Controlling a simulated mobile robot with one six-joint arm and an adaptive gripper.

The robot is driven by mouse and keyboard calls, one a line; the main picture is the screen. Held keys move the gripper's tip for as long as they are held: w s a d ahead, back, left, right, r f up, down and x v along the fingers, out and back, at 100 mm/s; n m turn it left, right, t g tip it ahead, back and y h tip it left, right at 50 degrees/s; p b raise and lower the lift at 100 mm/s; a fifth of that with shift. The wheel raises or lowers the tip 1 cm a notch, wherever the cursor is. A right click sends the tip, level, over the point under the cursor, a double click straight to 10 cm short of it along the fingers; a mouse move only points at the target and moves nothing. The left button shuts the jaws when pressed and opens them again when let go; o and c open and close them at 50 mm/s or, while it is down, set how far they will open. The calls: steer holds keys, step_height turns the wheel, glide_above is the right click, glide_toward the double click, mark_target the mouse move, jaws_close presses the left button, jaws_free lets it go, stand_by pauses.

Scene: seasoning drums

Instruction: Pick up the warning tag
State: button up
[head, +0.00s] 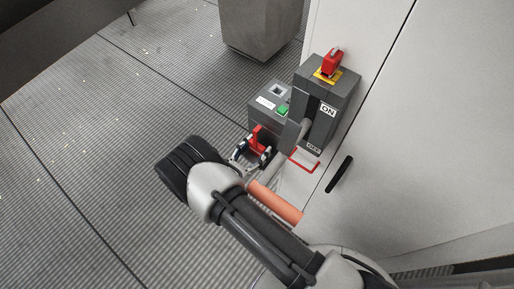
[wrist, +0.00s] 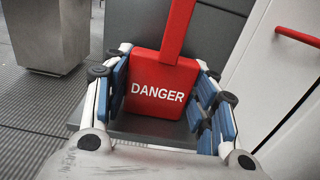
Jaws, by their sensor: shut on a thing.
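The warning tag (wrist: 158,88) is a red block with white DANGER lettering and a red strap rising from its top. In the wrist view it stands between the blue-padded fingers of my gripper (wrist: 162,90), which is shut on it. In the head view the red tag (head: 257,138) shows small between the fingers of my gripper (head: 251,153), in front of the grey switch box. I cannot tell whether the tag's lower edge touches anything.
A grey switch box (head: 343,88) with ON and OFF labels is on the white cabinet (head: 420,120), with a red piece (head: 332,61) on top. A green button (head: 282,110) is beside it. An orange cylinder (head: 275,203) lies close to my arm. The left floor is clear.

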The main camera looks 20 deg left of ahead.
steer(key=c, duration=0.4)
